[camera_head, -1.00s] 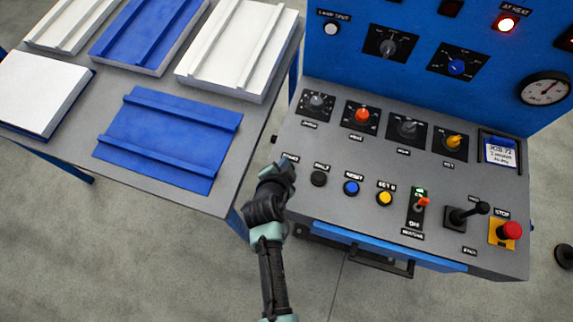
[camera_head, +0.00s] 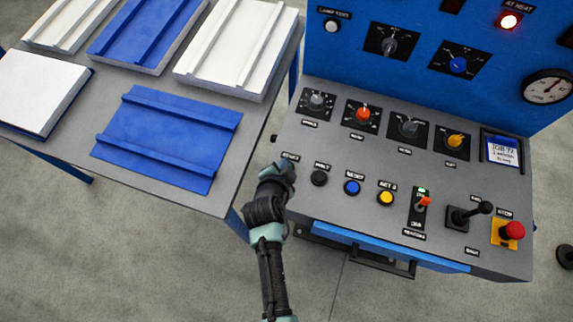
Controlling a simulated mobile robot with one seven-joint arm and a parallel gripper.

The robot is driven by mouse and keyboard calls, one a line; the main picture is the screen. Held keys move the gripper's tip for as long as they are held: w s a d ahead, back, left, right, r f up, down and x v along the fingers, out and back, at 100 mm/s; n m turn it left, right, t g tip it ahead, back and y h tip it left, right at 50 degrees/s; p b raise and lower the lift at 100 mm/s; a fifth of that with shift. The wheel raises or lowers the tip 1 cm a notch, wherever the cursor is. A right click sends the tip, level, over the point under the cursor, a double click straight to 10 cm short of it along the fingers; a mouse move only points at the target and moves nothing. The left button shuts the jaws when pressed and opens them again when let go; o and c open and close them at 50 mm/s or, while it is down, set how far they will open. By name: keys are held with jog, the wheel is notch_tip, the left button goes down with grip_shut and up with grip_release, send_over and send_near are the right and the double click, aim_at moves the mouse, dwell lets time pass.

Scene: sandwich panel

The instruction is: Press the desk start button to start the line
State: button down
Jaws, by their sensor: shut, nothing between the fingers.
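The control desk (camera_head: 300,142) has a row of buttons along its front. My gripper (camera_head: 284,168) is shut over the left end of that row, just below a small label (camera_head: 290,156) that seems to read START. The start button itself is hidden under my gripper, so I cannot tell whether the fingertips touch it or whether it is pressed. To the right are a black button (camera_head: 319,178), a blue button (camera_head: 352,187) and a yellow button (camera_head: 386,198).
A toggle switch (camera_head: 423,202), a black lever (camera_head: 470,213) and a red stop button (camera_head: 514,230) stand farther right. Knobs, including a red one (camera_head: 362,114), line the row behind. A table (camera_head: 70,148) with blue and white panels is at left. A red lamp (camera_head: 509,21) is lit.

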jog(key=shift+f+b, duration=0.5)
dwell(0.5)
dwell(0.3)
jog(key=shift+r+p, duration=0.65)
jog(key=shift+r, duration=0.2)
notch_tip(320, 180, up, 5)
jog(key=p, duration=0.4)
jog(key=shift+r, duration=0.1)
dwell(0.6)
